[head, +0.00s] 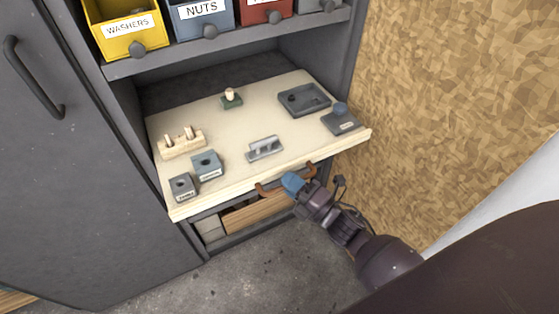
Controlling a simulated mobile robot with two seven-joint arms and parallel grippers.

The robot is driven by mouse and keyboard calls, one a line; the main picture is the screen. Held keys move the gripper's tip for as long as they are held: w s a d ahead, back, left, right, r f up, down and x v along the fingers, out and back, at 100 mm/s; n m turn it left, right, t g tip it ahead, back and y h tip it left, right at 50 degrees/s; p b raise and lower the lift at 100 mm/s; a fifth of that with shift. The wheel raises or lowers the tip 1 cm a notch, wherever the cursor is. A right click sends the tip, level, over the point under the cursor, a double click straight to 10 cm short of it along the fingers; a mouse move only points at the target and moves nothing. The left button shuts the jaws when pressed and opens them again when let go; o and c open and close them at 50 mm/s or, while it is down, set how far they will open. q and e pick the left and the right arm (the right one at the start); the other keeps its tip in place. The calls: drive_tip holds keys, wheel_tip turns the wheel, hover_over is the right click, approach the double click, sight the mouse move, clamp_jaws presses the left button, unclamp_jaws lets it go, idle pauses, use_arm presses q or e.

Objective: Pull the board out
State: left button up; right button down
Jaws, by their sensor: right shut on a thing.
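The board (230,128) is a pale wooden pull-out panel in the grey cabinet. It sticks out of the cabinet front and lies level. A brown handle (268,189) is fixed on its front edge. My right gripper (291,182) has blue fingertips and is shut on the handle near its middle. Part of the handle is hidden behind the fingertips. My left gripper is not in view.
Several small fixtures stand on the board, including grey blocks (207,165), a wooden peg block (182,145) and a tray (304,99). Bins (125,27) sit above. A chipboard wall (450,110) closes the right side. Concrete floor (270,268) is clear.

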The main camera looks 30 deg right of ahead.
drive_tip(key=s+p, duration=0.1)
drive_tip(key=s, duration=0.7)
drive_tip(key=shift+d, duration=0.15)
drive_tip(key=c, duration=1.4)
unclamp_jaws()
drive_tip(key=v, duration=1.1)
drive_tip(key=shift+w, duration=0.1)
